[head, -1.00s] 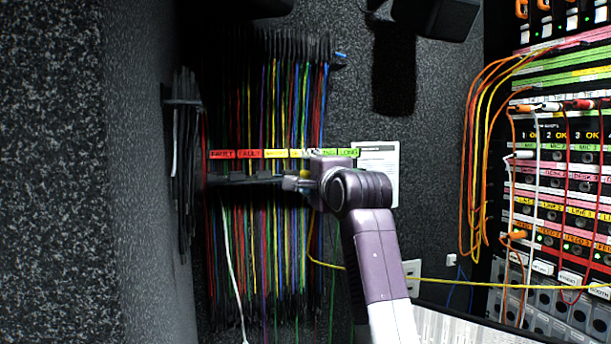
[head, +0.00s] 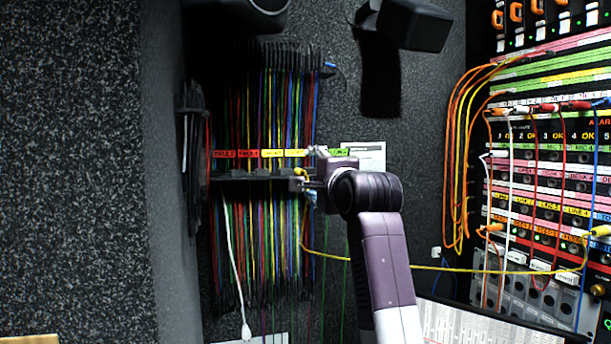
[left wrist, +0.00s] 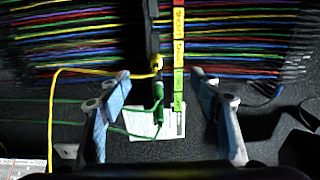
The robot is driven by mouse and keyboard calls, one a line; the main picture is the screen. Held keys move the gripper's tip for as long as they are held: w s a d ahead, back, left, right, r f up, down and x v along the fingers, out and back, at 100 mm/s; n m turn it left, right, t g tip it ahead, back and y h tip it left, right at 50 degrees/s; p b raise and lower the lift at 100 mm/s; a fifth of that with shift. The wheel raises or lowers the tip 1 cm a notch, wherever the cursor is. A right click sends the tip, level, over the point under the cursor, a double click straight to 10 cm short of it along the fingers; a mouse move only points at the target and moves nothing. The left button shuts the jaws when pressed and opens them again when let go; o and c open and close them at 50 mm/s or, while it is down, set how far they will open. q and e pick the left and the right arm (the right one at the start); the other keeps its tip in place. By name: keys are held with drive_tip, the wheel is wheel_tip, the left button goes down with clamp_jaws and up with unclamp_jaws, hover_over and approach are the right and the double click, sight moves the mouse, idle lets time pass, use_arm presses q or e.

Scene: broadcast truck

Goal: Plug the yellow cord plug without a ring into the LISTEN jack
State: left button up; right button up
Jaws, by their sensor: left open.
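My left gripper (head: 313,173) is open in front of the right end of the cord rack. In the left wrist view its two blue-padded fingers (left wrist: 160,88) stand apart on either side of the rack end. A yellow plug (left wrist: 157,64) hangs at the rack there, between the fingers but beyond their tips, with nothing gripped. Its yellow cord (left wrist: 52,90) loops away; in the head view the yellow cord (head: 450,268) runs right to the jack panel. Another yellow plug (head: 600,231) shows at that panel's right edge. Rings and the LISTEN label are too small to make out. My right gripper is out of view.
A green plug (left wrist: 158,96) hangs beside the yellow one, close between the fingers. The dark rack (head: 250,175) holds many coloured cords. The jack panel (head: 545,180) at right has several plugged cords. Orange and yellow cords (head: 458,160) hang left of it.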

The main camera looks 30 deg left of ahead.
use_arm(q)
drive_tip(key=s+a+m+y, duration=0.3)
drive_tip(key=a+y, duration=0.1)
drive_tip(key=y, duration=0.1)
drive_tip(key=s+d+m+t+y, duration=0.2)
drive_tip(key=s+d+m+t, duration=0.15)
drive_tip(key=m, duration=0.35)
drive_tip(key=w+d+f+m+t+h, duration=0.1)
drive_tip(key=d+f+m+t+h, duration=0.2)
drive_tip(key=d+f+m+h, duration=0.2)
drive_tip(key=w+d+f+m+t+h, duration=0.1)
drive_tip(key=d+f+m+t+h, duration=0.2)
drive_tip(key=m+h, duration=0.7)
drive_tip(key=w+d+f+m+t+h, duration=0.1)
drive_tip(key=d+f+m+t+h, duration=0.2)
drive_tip(key=m, duration=1.7)
drive_tip(key=shift+d+f+m+t+h, duration=0.35)
drive_tip(key=shift+d+f+h, duration=2.2)
drive_tip(key=shift+d, duration=1.5)
drive_tip(key=shift+r+h, duration=0.25)
